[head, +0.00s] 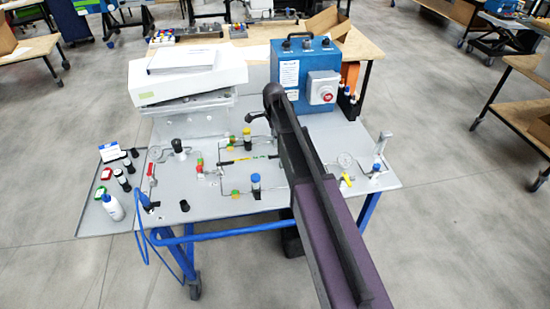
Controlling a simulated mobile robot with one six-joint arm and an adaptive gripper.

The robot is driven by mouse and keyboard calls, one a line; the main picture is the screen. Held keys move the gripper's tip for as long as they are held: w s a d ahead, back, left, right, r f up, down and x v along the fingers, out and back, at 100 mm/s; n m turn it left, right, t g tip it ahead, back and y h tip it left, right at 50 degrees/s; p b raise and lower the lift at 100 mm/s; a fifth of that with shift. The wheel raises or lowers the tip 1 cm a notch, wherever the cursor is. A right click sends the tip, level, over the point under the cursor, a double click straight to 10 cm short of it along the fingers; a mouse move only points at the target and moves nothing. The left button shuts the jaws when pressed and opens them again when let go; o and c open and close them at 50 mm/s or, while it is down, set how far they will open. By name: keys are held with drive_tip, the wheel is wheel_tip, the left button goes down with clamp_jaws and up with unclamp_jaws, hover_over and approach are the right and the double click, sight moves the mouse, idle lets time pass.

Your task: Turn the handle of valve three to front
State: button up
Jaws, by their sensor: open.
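Several valves and fittings sit on the grey panel (215,205) of the bench; I cannot tell which one is valve three. A red lever handle (151,171) is at the left. A yellow handle (347,180) is at the right, beside a round gauge (345,160). A yellow-capped fitting (247,134) and a blue-capped fitting (255,180) stand near the middle, joined by thin pipes. Red and green parts (199,164) sit left of them. My dark purple arm reaches over the panel's right half and hides part of it.
A blue box (292,72) with a red-and-white switch (322,88) and a white instrument (187,72) stand at the back. A side tray (97,213) at the left holds a white bottle (113,207) and small items. A blue cable (150,245) hangs in front.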

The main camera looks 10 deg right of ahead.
sight(274, 156)
drive_tip(key=shift+f+b, duration=4.45)
drive_tip(key=shift+f, duration=0.25)
clamp_jaws()
